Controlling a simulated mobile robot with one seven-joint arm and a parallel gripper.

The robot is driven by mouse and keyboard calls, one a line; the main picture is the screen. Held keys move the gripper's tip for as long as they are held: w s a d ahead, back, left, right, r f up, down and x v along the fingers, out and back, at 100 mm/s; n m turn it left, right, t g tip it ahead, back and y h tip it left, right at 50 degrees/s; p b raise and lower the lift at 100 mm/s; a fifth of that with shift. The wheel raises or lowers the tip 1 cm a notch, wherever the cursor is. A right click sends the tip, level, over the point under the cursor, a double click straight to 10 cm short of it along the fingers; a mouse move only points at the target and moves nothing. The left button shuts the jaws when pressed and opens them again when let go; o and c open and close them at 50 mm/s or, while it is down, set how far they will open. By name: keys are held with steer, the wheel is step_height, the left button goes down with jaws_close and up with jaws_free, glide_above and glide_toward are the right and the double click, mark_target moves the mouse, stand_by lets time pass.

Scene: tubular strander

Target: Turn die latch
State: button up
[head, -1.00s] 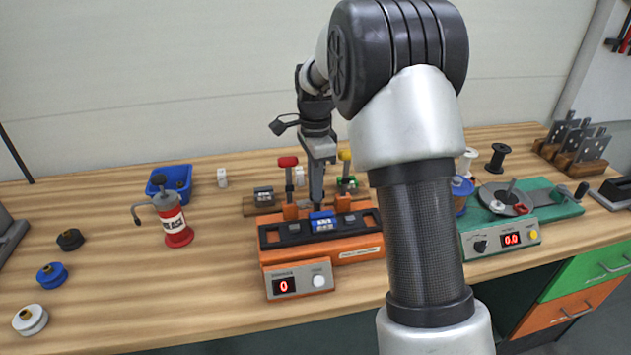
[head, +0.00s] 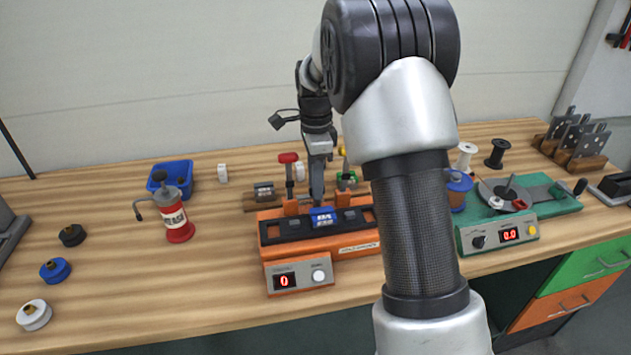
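The orange machine (head: 330,250) stands at the middle of the bench, with a dark slotted bed on top. A blue block (head: 323,217) with pale markings sits in that bed. A red-topped upright handle (head: 289,160) stands behind the bed on the left. I cannot tell which part is the die latch. My gripper (head: 317,203) points down at the back of the blue block, seen edge-on. Its fingers look like one narrow shape, and contact cannot be judged.
A red oil can (head: 176,219) and blue bin (head: 171,178) stand to the left, near loose spools (head: 55,270). A green machine (head: 513,225) stands to the right. My arm covers the orange machine's right end.

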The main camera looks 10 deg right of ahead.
step_height(320, 180, up, 17)
steer(key=p, duration=0.2)
steer(key=shift+r, duration=0.2)
stand_by(0.5)
